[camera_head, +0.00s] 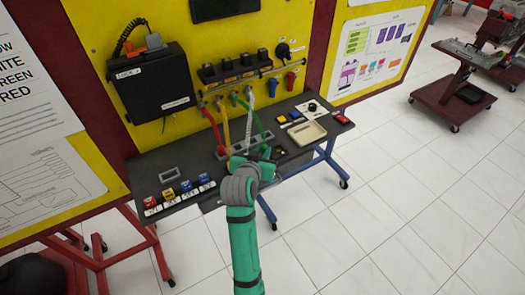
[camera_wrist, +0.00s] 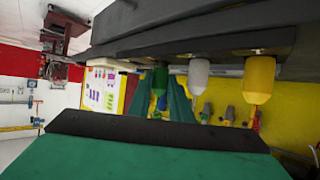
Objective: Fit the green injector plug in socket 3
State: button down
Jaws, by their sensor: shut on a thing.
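The green injector plug (camera_wrist: 160,79) is between the two teal fingers of my gripper (camera_wrist: 160,98) in the wrist view. That view is turned over, with the dark bench surface along the top. The plug's end is close to that surface; I cannot tell whether it is seated. A white plug (camera_wrist: 198,76) and a yellow plug (camera_wrist: 259,80) stand in a row beside it. In the head view my gripper (camera_head: 264,162) is low over the bench, and my arm hides the green plug and most sockets. The green cable (camera_head: 257,121) runs down to it. No socket number is readable.
The dark bench (camera_head: 190,152) carries red, yellow and blue labelled blocks (camera_head: 180,190) at left and a cream tray (camera_head: 301,133) at right. Red (camera_head: 212,125), yellow (camera_head: 226,125) and white (camera_head: 248,118) cables hang close to my gripper. A black box (camera_head: 155,80) is on the yellow panel.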

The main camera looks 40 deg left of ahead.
jog(key=shift+f, duration=0.45)
jog(key=c, duration=1.8)
grip_release()
jog(key=shift+c, duration=0.2)
jog(key=shift+w+r+v, duration=0.1)
jog(key=shift+r+v, duration=0.1)
jog(key=shift+v, duration=1.05)
jog(key=shift+w+r+v, duration=0.1)
jog(key=shift+r+v, duration=0.15)
jog(key=shift+v, duration=1)
jog(key=shift+r, duration=2.3)
jog(key=o, duration=0.6)
jog(key=shift+c, duration=0.2)
